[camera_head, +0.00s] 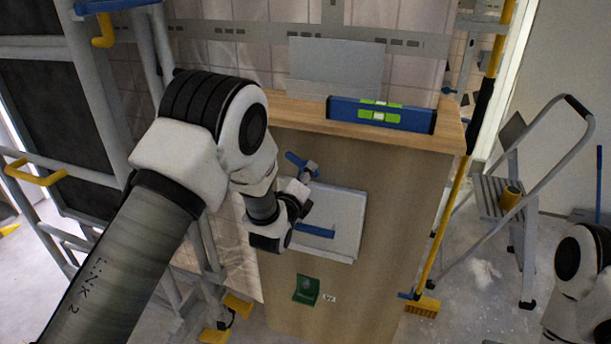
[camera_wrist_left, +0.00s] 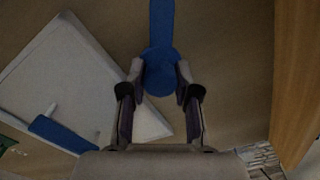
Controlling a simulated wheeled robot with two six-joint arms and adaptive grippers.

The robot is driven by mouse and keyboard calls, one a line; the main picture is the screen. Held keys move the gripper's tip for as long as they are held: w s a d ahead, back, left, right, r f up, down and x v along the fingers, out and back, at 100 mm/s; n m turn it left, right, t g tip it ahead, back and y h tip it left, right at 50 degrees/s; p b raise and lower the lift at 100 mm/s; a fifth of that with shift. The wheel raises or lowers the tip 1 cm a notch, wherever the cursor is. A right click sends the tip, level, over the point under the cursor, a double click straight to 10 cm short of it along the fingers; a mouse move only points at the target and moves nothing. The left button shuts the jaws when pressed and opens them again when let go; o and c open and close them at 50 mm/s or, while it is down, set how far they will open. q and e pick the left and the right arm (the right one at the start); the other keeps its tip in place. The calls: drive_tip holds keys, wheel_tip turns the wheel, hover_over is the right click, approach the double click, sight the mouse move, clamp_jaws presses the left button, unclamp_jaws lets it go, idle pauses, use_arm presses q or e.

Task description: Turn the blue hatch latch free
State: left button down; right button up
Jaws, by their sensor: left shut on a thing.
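The blue latch (camera_head: 294,159) is on the front of the wooden cabinet, just above the upper left corner of the pale hatch panel (camera_head: 343,211). My left gripper (camera_head: 308,171) is at the latch, shut on it. In the left wrist view, the fingers (camera_wrist_left: 160,78) sit on both sides of the latch's round blue hub, and its blue bar (camera_wrist_left: 162,20) points up in the picture. The hatch has a blue handle (camera_head: 316,231). It also shows in the left wrist view (camera_wrist_left: 62,134). My right gripper is out of view.
A blue spirit level (camera_head: 410,119) lies on the wooden cabinet top (camera_head: 290,107). A green pouch-like item (camera_head: 306,290) is low on the cabinet front. Scaffolding (camera_head: 88,85) stands at the left. A broom (camera_head: 424,306) and a stepladder (camera_head: 500,192) stand at the right.

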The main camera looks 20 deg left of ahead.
use_arm(q)
drive_tip(key=c, duration=0.8)
unclamp_jaws()
drive_tip(key=s, duration=1.2)
drive_tip(key=shift+a, duration=0.15)
drive_tip(key=shift+f, duration=0.1)
